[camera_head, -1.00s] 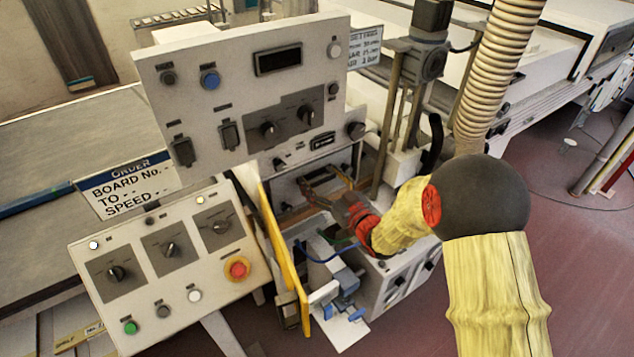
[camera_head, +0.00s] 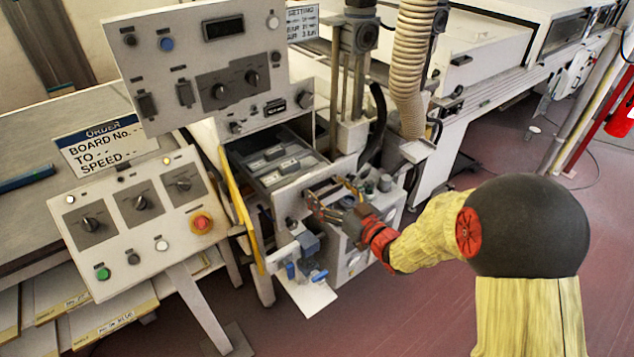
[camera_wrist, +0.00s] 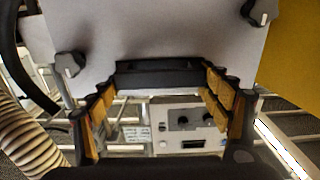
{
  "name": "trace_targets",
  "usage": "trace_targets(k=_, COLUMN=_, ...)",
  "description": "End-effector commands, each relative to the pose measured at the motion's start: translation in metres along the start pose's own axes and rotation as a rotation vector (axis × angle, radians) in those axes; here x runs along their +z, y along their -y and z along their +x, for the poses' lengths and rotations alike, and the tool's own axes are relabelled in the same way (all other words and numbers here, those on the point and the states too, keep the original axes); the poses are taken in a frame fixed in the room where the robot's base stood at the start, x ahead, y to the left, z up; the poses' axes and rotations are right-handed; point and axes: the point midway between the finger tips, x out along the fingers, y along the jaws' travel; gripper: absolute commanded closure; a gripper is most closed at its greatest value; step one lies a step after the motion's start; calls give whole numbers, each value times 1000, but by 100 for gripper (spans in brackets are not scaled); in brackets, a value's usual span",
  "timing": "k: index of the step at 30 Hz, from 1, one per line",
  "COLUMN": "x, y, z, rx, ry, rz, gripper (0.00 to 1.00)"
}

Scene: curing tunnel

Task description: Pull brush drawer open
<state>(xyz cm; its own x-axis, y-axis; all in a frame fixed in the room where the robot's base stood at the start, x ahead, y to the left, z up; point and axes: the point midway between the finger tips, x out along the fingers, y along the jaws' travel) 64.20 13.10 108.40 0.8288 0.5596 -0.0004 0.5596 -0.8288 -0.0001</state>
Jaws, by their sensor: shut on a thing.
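The brush drawer (camera_head: 302,190) is pulled out below the upper control panel in the head view. Its tray shows several grey block-like pieces (camera_head: 273,154) inside. My gripper (camera_head: 328,196) is at the drawer's front face. In the wrist view the pale drawer front (camera_wrist: 160,35) fills the upper part. My gripper's yellow-padded fingers (camera_wrist: 158,88) are shut on the black drawer handle (camera_wrist: 157,75), one finger at each end. In the head view the handle is largely hidden by my gripper.
A tilted control box (camera_head: 140,215) with a red button (camera_head: 201,222) stands left of the drawer. A yellow panel edge (camera_head: 240,205) runs along the drawer's left side. A ribbed hose (camera_head: 408,70) hangs behind. Open red floor (camera_head: 430,300) lies at the front right.

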Motion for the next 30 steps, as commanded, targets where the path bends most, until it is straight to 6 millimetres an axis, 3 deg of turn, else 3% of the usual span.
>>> trace_targets(k=3, x=-1, y=-1, z=-23, rx=3, ry=0, rz=0, gripper=68)
trace_targets(k=10, x=0, y=-1, z=-51, rx=2, ry=0, rz=0, gripper=68)
trace_targets(k=27, x=-1, y=0, z=-61, rx=-1, ry=-1, rz=-1, gripper=68)
trace_targets(k=28, x=-1, y=0, z=-61, rx=-1, ry=-1, rz=-1, gripper=20)
trace_targets(k=30, x=-1, y=0, z=-61, rx=-1, ry=-1, rz=-1, gripper=16)
